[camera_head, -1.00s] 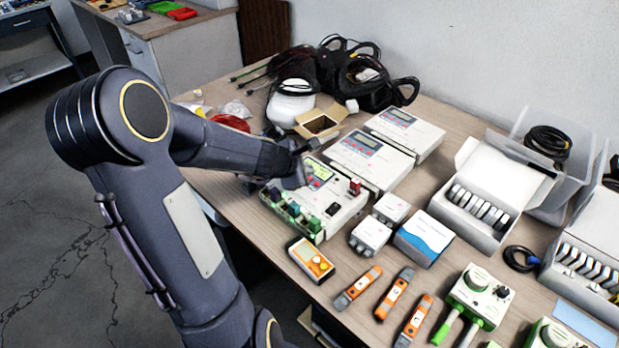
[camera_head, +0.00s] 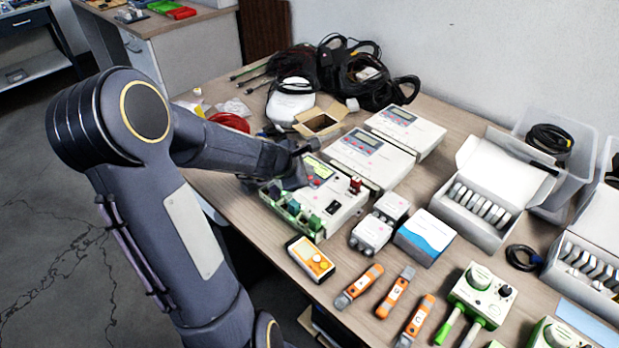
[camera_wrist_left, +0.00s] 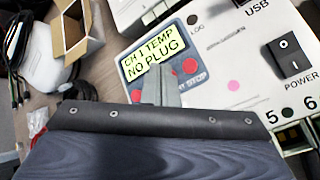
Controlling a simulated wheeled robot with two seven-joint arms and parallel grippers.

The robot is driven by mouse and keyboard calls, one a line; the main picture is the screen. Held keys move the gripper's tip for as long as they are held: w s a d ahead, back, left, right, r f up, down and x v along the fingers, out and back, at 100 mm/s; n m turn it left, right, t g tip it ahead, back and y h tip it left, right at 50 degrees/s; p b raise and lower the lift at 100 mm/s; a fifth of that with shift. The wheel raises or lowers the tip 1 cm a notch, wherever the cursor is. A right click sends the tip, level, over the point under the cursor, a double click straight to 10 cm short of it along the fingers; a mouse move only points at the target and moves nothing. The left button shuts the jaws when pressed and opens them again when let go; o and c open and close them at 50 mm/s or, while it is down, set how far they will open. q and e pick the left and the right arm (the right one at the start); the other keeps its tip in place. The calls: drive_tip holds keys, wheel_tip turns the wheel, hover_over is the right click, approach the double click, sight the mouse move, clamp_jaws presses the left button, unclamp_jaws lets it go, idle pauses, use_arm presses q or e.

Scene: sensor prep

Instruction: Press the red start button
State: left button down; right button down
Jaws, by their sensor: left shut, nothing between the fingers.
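A white control box (camera_head: 343,208) stands on the table in the head view. In the left wrist view its panel has a lit screen (camera_wrist_left: 148,64) reading "CH 1 TEMP NO PLUG". Red round buttons show beside and below the screen, one at the right (camera_wrist_left: 190,66) and one at the lower left (camera_wrist_left: 137,96). A "STOP" label is readable; the other label is partly covered, so I cannot tell the start button surely. My left gripper (camera_wrist_left: 160,72) is shut and empty, its tips over the panel just below the screen. Contact cannot be told. It also shows in the head view (camera_head: 308,166). My right gripper is out of view.
A black power switch (camera_wrist_left: 288,55) is on the box's right. Two similar boxes (camera_head: 372,160) stand behind. An open carton (camera_head: 320,124), a yellow handheld meter (camera_head: 311,260) and orange tools (camera_head: 396,292) lie around it.

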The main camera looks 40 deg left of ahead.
use_arm(q)
drive_tip(key=shift+f+b, duration=0.35)
drive_tip(key=shift+b, duration=0.05)
idle(0.6)
drive_tip(key=shift+r, duration=0.1)
drive_tip(key=shift+r+p, duration=0.7)
drive_tip(key=shift+p, duration=0.05)
drive_tip(key=shift+r, duration=0.1)
wheel_tip(320, 180, up, 5)
drive_tip(key=p, duration=0.5)
idle(0.7)
